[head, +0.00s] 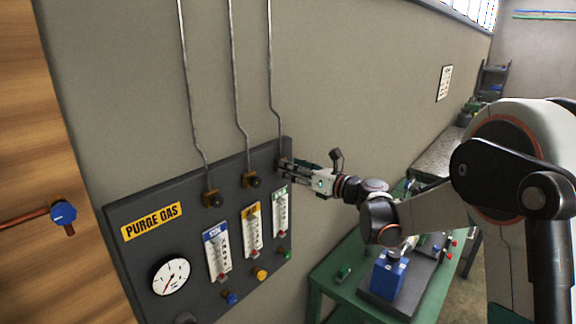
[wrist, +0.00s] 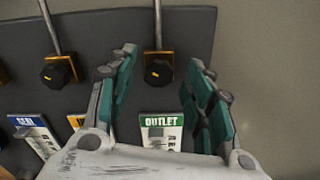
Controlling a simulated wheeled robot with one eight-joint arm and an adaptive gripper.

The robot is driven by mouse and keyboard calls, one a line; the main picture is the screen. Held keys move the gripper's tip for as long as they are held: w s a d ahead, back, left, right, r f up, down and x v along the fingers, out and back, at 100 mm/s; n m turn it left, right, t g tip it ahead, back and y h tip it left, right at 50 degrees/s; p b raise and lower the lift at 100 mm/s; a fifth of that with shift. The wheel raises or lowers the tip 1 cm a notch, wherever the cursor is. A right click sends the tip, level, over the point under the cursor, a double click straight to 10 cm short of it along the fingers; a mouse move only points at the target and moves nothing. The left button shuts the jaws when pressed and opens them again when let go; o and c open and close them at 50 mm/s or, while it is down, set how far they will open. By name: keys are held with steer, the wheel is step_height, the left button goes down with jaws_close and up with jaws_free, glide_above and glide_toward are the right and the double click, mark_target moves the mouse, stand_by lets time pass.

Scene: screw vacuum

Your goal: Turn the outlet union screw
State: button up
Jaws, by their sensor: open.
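The outlet union screw is a dark hex fitting on a brass block in the wrist view (wrist: 158,72), above the green-topped OUTLET flow meter (wrist: 162,128). A thin metal pipe runs up from it. My gripper (wrist: 162,68) is open, with one green-padded finger to each side of the union screw and no visible contact. In the head view my gripper (head: 284,172) is at the top right of the dark panel (head: 150,270) and largely hides the outlet union there.
Two similar unions sit to the left, the middle one (head: 253,181) and the left one (head: 213,198). Below are flow meters, small coloured knobs and a white gauge (head: 171,276). A green table (head: 328,277) with a blue device (head: 388,274) stands under my arm.

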steer(key=shift+x, duration=1.15)
steer(key=c, duration=1.1)
steer(key=shift+n, duration=0.3)
